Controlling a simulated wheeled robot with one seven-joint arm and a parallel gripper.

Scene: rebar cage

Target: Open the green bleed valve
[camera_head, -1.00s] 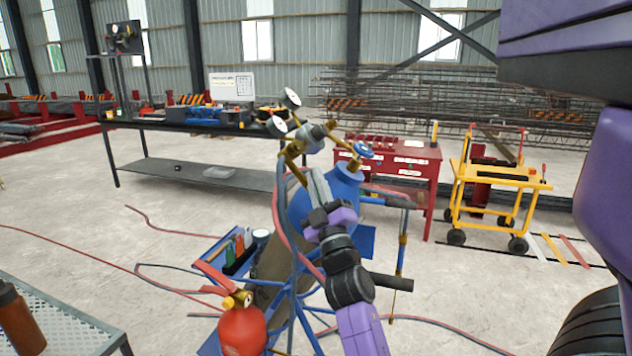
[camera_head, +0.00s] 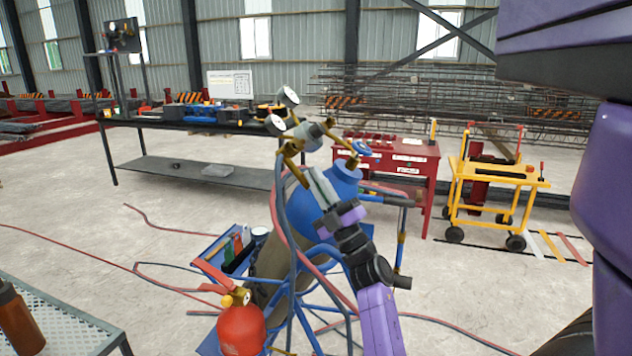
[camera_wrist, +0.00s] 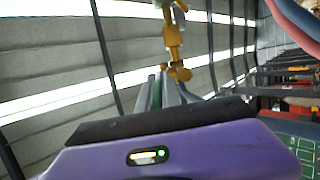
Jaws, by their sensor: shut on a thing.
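The brass-coloured regulator (camera_head: 309,136) with its two round gauges sits at the top of the tilted blue and brown cylinder pair on the cart. My gripper (camera_head: 314,173) reaches up from the lower right to the brass piping under the regulator. In the wrist view my gripper's long grey fingers (camera_wrist: 158,92) are close together, with their tips at a brass fitting (camera_wrist: 180,73). They are shut on a small part there, which I take as the green bleed valve. The valve's green colour does not show; the fingers hide it.
Red and blue hoses run beside the fingers and over the floor. A blue cylinder (camera_head: 338,184) with a blue handwheel (camera_head: 361,147) stands just right of my gripper. A red extinguisher (camera_head: 241,328) is at the lower left. A red cabinet (camera_head: 408,163) and yellow cart (camera_head: 498,174) stand behind.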

